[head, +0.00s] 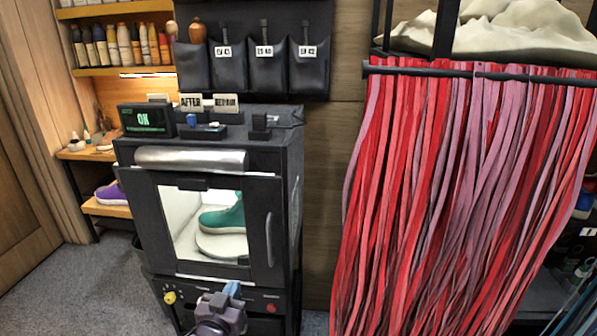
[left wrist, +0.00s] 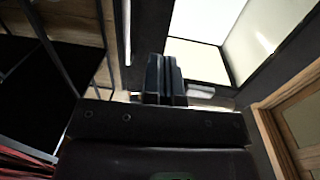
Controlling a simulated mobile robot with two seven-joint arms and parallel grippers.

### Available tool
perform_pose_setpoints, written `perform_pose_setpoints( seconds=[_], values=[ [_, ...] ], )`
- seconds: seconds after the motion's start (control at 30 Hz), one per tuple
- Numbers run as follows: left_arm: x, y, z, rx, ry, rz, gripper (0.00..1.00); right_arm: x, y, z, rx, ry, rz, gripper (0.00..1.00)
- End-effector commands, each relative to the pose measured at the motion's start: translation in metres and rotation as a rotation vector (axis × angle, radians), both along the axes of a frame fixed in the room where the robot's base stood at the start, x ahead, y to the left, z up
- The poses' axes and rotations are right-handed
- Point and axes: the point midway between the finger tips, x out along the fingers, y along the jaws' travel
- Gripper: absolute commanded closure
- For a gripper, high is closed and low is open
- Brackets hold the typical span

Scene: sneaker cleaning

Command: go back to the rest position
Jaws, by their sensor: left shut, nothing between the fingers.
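My left gripper (head: 230,290) shows at the bottom of the head view, in front of the lower panel of the black cabinet (head: 291,190). In the left wrist view its fingers (left wrist: 164,75) are together with nothing between them. A teal sneaker (head: 222,219) with a pale sole stands on a round white plate (head: 222,246) inside the lit cabinet, behind its window. The gripper is below the window and apart from the sneaker. My right gripper is in neither view.
A small screen (head: 145,121) reading OK stands on the cabinet. Red and mauve strips (head: 450,200) hang at the right. A purple sneaker (head: 112,193) sits on a low shelf at the left. Grey floor (head: 75,285) is clear at the left.

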Motion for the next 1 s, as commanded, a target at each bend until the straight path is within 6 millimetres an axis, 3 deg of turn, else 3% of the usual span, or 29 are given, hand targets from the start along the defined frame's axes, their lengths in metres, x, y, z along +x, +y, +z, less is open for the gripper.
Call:
perform_pose_setpoints(
  seconds=[0.13,0.37,0.8,1.0],
  values=[
    [-0.007,0.005,0.009,0.038,0.033,0.008,1.00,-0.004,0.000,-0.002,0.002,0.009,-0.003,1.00],
    [-0.059,0.029,-0.024,0.073,0.158,0.032,1.00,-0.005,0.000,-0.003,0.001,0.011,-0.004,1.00],
    [-0.215,0.078,-0.107,0.092,0.455,0.093,1.00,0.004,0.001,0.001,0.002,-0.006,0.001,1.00],
    [-0.249,0.086,-0.126,0.098,0.521,0.108,1.00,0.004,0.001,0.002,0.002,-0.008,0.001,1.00]
  ],
)
